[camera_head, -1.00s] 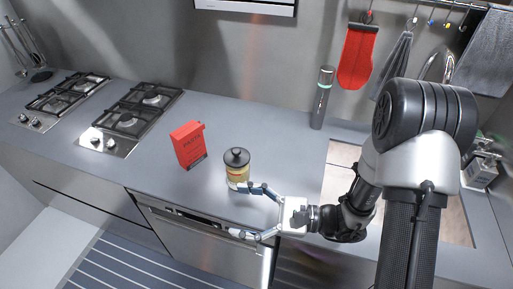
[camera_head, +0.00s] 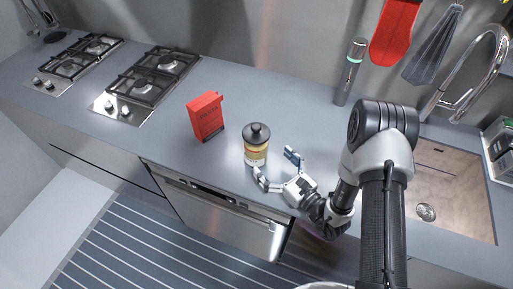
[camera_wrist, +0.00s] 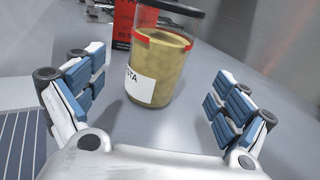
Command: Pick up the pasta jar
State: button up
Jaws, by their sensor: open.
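The pasta jar (camera_head: 256,146) stands upright on the grey counter, a clear jar with a dark lid, yellowish contents and a red and white label. In the wrist view the jar (camera_wrist: 163,58) stands ahead between the two fingers, its top cut off by the frame edge. My gripper (camera_head: 276,168) is open, just to the front right of the jar, its fingers spread. In the wrist view my gripper (camera_wrist: 158,98) shows blue-padded fingers on both sides, with gaps to the jar.
Gas hobs (camera_head: 148,82) lie further left. A dark cylinder (camera_head: 350,72) stands by the wall. A sink (camera_head: 447,190) is at right. The counter's middle is otherwise clear.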

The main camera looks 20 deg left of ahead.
aim_at(256, 146)
jog(key=b+x, duration=0.1)
jog(key=x, duration=0.7)
jog(key=shift+a, duration=0.15)
jog(key=shift+c, duration=0.5)
jog(key=c, duration=1.6)
